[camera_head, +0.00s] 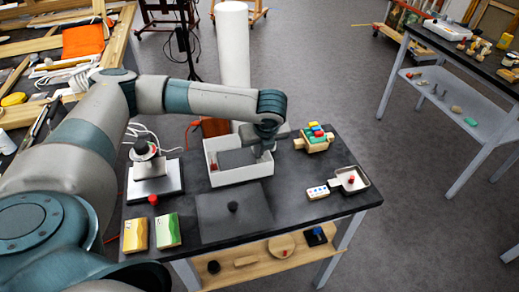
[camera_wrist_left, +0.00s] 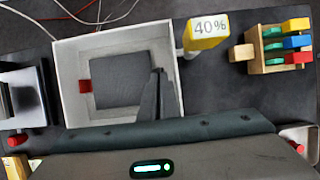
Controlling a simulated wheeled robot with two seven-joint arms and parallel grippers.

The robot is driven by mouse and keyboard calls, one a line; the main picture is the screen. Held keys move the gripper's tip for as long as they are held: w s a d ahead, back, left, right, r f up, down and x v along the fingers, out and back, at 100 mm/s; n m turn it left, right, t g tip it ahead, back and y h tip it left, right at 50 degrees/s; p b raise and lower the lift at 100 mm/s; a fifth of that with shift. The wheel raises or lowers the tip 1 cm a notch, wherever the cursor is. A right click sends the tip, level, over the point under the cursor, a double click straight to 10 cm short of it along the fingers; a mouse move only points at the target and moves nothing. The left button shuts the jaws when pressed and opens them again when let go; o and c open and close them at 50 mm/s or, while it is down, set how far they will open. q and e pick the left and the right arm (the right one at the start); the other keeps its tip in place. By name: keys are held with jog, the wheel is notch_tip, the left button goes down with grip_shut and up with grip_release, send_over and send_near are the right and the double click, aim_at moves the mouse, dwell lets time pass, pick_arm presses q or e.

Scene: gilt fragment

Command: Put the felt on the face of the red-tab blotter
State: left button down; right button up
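A white open box (camera_head: 243,179) stands on the black table, and a flat grey square (camera_head: 236,158) lies inside it. In the left wrist view the grey square (camera_wrist_left: 118,80) has a red tab (camera_wrist_left: 86,86) at its left edge; it looks like the red-tab blotter. My left gripper (camera_head: 264,149) points down over the right part of the box. Its fingers (camera_wrist_left: 157,75) are close together in the wrist view, with nothing visible between them. I cannot pick out the felt for sure; a dark sheet (camera_head: 210,225) with a black knob (camera_head: 233,207) lies at the table's front. My right gripper is out of view.
A metal stand (camera_head: 154,182) is left of the box. Yellow and green blocks (camera_head: 135,234) lie front left. A wooden rack (camera_head: 317,138) with coloured pieces and a small tray (camera_head: 350,190) are right.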

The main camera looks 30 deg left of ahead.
pick_arm(q)
jog(key=shift+f+p, duration=0.4)
jog(key=shift+f, duration=0.05)
dwell(0.6)
jog(key=c, duration=1.9)
grip_release()
jog(key=shift+c, duration=0.2)
jog(key=shift+s, duration=0.1)
